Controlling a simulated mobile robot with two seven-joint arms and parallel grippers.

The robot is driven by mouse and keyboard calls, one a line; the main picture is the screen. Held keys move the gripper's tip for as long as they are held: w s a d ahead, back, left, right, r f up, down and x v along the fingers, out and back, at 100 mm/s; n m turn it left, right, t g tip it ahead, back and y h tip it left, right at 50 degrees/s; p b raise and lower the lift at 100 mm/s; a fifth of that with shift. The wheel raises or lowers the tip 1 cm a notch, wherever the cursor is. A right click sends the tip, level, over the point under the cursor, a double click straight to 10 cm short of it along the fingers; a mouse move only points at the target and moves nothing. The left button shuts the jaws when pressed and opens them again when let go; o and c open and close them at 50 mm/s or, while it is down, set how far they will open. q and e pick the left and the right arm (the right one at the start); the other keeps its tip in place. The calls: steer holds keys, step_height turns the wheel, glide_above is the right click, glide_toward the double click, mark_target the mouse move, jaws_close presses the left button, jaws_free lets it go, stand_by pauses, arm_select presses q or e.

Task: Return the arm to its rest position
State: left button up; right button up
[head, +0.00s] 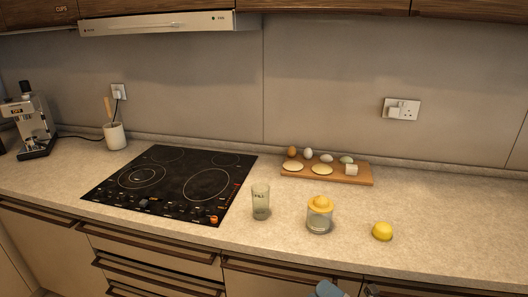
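Neither of my grippers can be made out in the head view. A small blue-grey piece shows at the bottom edge, right of centre, in front of the drawers; it looks like part of one of my arms, but too little shows to tell which part. No arm reaches over the worktop (450,215).
On the worktop stand a glass (261,203), a juicer with a yellow top (319,215) and a yellow lemon half (382,231). Behind them lies a wooden board (362,180) with eggs and flat rounds. A black hob (165,185), utensil pot (115,136) and coffee machine (34,125) are left.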

steer(key=s+d+f+m+g+h, duration=0.2)
steer(key=s+d+f+m+h, duration=0.2)
steer(key=s+f+m+h, duration=0.6)
steer(key=s+d+f+m+g+h, duration=0.1)
steer(key=s+d+f+m+h, duration=0.2)
steer(key=s+f+m, duration=0.8)
steer(key=w+r+m+p, duration=0.2)
steer(key=r+m+p, duration=0.1)
steer(key=r+p, duration=0.2)
steer(key=w+d+r+m+p, duration=0.1)
steer(key=w+r+m+p, duration=0.2)
steer(key=r+p, duration=0.3)
steer(key=shift+r+m+t+p, duration=0.15)
steer(key=shift+m+t+p, duration=0.15)
steer(key=shift+p, duration=0.7)
